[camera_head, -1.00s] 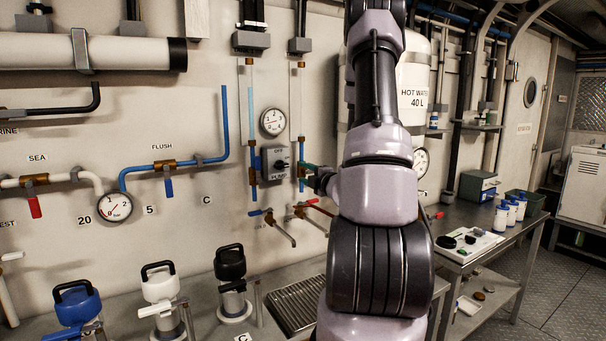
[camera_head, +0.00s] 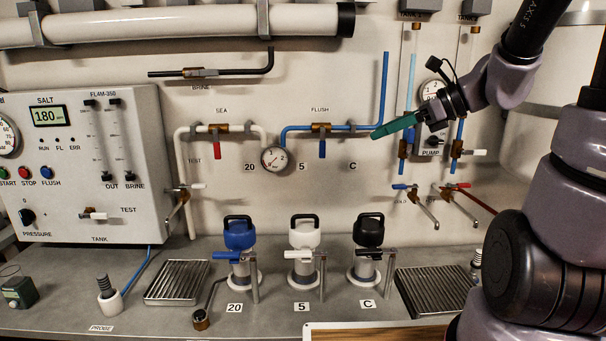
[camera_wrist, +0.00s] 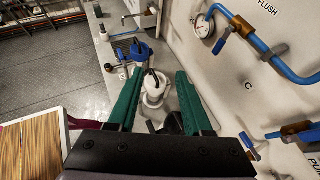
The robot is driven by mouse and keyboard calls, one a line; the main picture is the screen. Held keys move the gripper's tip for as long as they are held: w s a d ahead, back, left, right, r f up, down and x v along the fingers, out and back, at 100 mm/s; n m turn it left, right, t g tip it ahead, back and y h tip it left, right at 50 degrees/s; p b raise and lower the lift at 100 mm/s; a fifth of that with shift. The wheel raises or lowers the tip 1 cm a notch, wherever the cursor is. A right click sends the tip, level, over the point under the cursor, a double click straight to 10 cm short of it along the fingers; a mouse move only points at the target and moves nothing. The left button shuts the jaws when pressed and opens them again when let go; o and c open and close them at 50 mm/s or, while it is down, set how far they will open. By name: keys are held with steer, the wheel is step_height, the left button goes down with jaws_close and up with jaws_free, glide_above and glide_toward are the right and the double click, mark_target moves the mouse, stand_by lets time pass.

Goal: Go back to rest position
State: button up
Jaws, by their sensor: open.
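My gripper (camera_head: 396,126) is raised in front of the wall panel in the head view, right of the FLUSH valve and left of the PUMP switch. Its green fingers point left and slightly down. In the wrist view the two green fingers (camera_wrist: 155,105) stand apart with nothing held between them. The white-topped canister (camera_wrist: 154,88) shows beyond and between them. My arm folds in from the right side of the head view and hides part of the panel there.
Blue (camera_head: 239,236), white (camera_head: 304,234) and black (camera_head: 368,232) canisters stand on the counter, with drip grates (camera_head: 178,282) beside them. Taps (camera_head: 425,212) and valve pipes stick out from the wall. A wood-topped surface (camera_head: 375,334) lies at the front edge.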

steer(key=s+d+r+n+t+h, duration=0.1)
steer(key=s+d+r+n+h, duration=0.1)
steer(key=n, duration=0.7)
steer(key=s+d+r+n+h, duration=0.3)
steer(key=s+d+n+h, duration=0.2)
steer(key=n, duration=0.5)
steer(key=s+h, duration=0.2)
steer(key=s, duration=0.1)
steer(key=shift+r+t, duration=0.15)
steer(key=shift+t, duration=0.25)
